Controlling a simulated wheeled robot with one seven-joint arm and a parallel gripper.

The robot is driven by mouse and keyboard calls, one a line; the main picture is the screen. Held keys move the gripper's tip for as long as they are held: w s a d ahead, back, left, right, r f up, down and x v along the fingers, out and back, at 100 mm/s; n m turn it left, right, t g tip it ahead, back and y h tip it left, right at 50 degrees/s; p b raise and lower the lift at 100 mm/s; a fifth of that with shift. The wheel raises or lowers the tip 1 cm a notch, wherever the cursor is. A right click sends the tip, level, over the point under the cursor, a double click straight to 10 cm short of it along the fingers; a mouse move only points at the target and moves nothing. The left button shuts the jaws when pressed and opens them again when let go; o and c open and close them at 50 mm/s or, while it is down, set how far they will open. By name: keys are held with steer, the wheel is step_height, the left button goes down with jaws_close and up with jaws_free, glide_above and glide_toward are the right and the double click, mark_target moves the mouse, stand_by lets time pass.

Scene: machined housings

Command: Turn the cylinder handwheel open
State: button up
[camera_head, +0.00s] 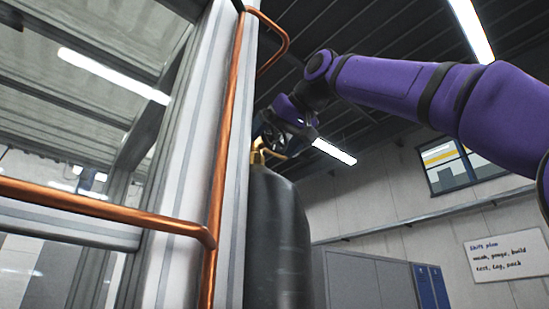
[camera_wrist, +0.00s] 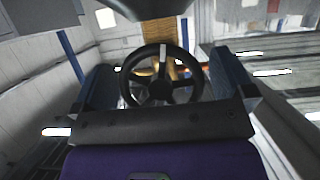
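The black handwheel (camera_wrist: 160,91) faces the wrist camera, its spokes and hub visible. It sits between the two blue fingers of my gripper (camera_wrist: 160,72), one on each side of the rim. The fingers are wide apart; narrow gaps seem to show beside the rim, and I cannot tell whether either touches. A brass valve (camera_wrist: 177,69) shows behind the wheel. In the head view, my gripper (camera_head: 276,134) is at the top of the dark grey cylinder (camera_head: 278,235), by its brass valve (camera_head: 258,157). There the handwheel is small and mostly hidden by the gripper.
A copper pipe (camera_head: 222,150) runs up a pale metal frame post (camera_head: 190,130) just left of the cylinder, with a branch (camera_head: 100,206) across the left. Grey lockers (camera_head: 365,280) and a whiteboard (camera_head: 507,254) are behind. Space right of the cylinder looks free.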

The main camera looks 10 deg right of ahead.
steer(key=shift+r, duration=0.1)
steer(key=v, duration=1)
steer(key=shift+s+d, duration=0.25)
steer(key=shift+s, duration=0.05)
steer(key=w+d+f+m+g+h, duration=0.1)
steer(key=d+f+m+h, duration=0.2)
steer(key=f, duration=1)
steer(key=w+d+f+m+g+h, duration=0.15)
steer(key=d+f, duration=0.45)
steer(key=f, duration=0.7)
steer(key=s+d+f+g+h, duration=0.1)
steer(key=s+d+f, duration=0.2)
steer(key=f, duration=0.8)
steer(key=s+d+f+m+g+h, duration=0.1)
steer(key=s+d+f, duration=0.2)
steer(key=f, duration=0.9)
steer(key=s+d+f+m+g+h, duration=0.1)
steer(key=s+d+f, duration=0.3)
steer(key=f, duration=0.8)
steer(key=s, duration=0.2)
steer(key=shift+s, duration=0.3)
